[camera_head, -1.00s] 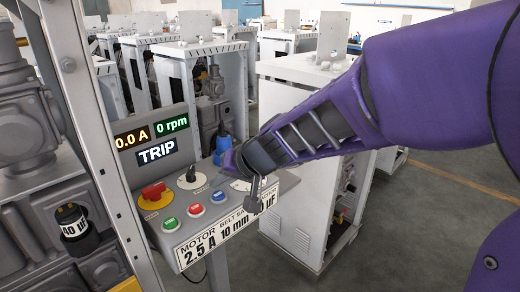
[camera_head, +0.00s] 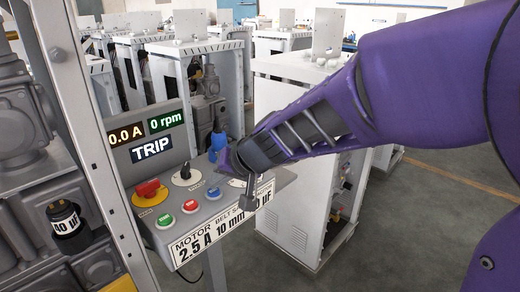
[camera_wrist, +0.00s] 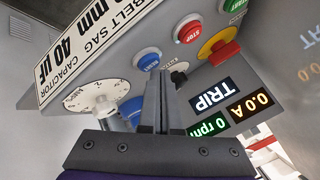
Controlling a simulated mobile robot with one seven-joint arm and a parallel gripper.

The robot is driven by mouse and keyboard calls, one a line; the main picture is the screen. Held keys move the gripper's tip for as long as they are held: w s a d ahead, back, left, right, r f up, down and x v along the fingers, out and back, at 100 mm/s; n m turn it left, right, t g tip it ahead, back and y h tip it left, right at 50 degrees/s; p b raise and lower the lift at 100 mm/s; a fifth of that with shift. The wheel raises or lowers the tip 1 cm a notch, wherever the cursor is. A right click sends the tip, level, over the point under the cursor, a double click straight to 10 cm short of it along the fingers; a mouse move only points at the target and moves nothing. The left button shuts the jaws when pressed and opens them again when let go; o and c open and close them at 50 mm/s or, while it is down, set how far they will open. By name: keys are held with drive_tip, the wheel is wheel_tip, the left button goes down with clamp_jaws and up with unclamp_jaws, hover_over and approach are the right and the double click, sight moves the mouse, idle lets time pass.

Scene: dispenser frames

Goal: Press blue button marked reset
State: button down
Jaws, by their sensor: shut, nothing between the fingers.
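The blue button (camera_head: 214,193) sits on the sloped grey control panel (camera_head: 240,183), at the right end of a row with a red button (camera_head: 190,206) and a green one (camera_head: 165,221). In the wrist view the blue button (camera_wrist: 148,60) shows just beyond the fingertips, with small lettering beside it. I see no clear contact with the button.
A red emergency knob (camera_head: 150,191) on yellow and a black selector (camera_head: 186,173) stand behind the buttons. The display reads TRIP (camera_head: 152,148). A white dial (camera_wrist: 98,98) lies left of my fingers. A metal frame post (camera_head: 85,140) rises at left; white cabinets (camera_head: 300,190) stand right.

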sight(215, 194)
drive_tip(key=shift+f+b, duration=0.25)
drive_tip(key=shift+b, duration=0.35)
idle(0.6)
idle(0.3)
drive_tip(key=shift+r+p, duration=0.6)
drive_tip(key=shift+r, duration=0.25)
drive_tip(key=shift+r, duration=0.15)
drive_tip(key=shift+a+r+p, duration=0.1)
drive_tip(key=shift+r+p, duration=1.75)
drive_tip(key=shift+r, duration=0.55)
